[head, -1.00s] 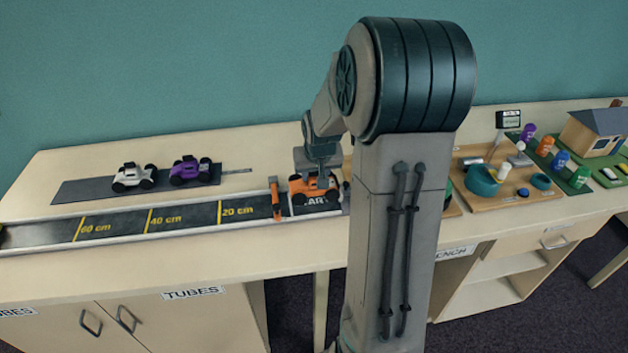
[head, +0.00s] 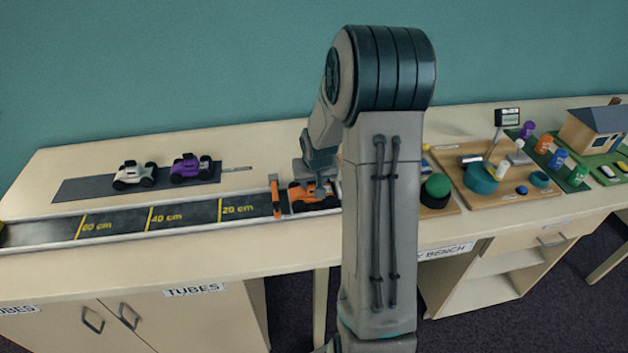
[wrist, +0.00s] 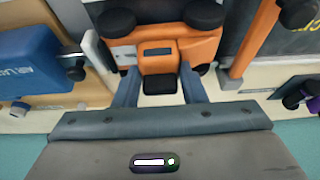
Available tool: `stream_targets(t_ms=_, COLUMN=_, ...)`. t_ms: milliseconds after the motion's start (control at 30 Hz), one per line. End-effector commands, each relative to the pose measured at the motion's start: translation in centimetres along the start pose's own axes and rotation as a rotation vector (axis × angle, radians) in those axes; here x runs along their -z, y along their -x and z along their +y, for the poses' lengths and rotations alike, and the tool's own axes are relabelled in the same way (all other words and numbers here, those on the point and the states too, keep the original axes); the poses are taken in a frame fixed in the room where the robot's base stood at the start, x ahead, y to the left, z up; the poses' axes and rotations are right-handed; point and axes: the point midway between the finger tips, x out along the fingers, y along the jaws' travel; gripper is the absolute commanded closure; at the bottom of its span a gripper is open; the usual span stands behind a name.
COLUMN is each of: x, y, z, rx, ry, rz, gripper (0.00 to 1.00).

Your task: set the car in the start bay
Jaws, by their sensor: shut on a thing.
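The orange car (head: 309,196) with black wheels is at the right end of the dark track (head: 185,214), in the start bay just right of the orange gate (head: 276,197). It looks level and low between the track's pale rails; whether all its wheels touch the floor I cannot tell. My gripper (head: 318,178) is above it, partly hidden by my own arm. In the wrist view my gripper (wrist: 159,74) has its two fingers closed on the sides of the orange car (wrist: 178,50). The gate (wrist: 248,42) stands to the right there, apart from the car.
A white car (head: 134,175) and a purple car (head: 190,168) stand on a grey strip (head: 88,188) behind the track. A blue object (wrist: 35,62) is left of the car in the wrist view. Boards with a green button (head: 437,185) and a teal bowl (head: 481,179) lie right of my arm.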

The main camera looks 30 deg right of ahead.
Motion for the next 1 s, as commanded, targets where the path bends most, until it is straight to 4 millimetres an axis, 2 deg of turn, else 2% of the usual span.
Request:
stream_targets(t_ms=233, x=-0.5, y=-1.0, z=0.0, rx=0.0, ry=0.0, rz=-0.002, gripper=0.87)
stream_targets(t_ms=367, x=-0.6, y=-1.1, z=0.0, rx=0.0, ry=0.0, rz=-0.007, gripper=1.0)
stream_targets(t_ms=400, x=-0.7, y=-1.1, z=0.0, rx=0.0, ry=0.0, rz=-0.009, gripper=0.6)
stream_targets(t_ms=467, x=-0.8, y=-1.2, z=0.0, rx=0.0, ry=0.0, rz=-0.011, gripper=0.44)
stream_targets(t_ms=500, x=-0.8, y=-1.2, z=0.0, rx=0.0, ry=0.0, rz=-0.012, gripper=0.41)
stream_targets(t_ms=767, x=-0.6, y=-1.1, z=0.0, rx=0.0, ry=-0.001, rz=-0.006, gripper=0.41)
stream_targets(t_ms=1000, x=0.2, y=0.5, z=0.0, rx=0.0, ry=-0.001, rz=-0.002, gripper=0.41)
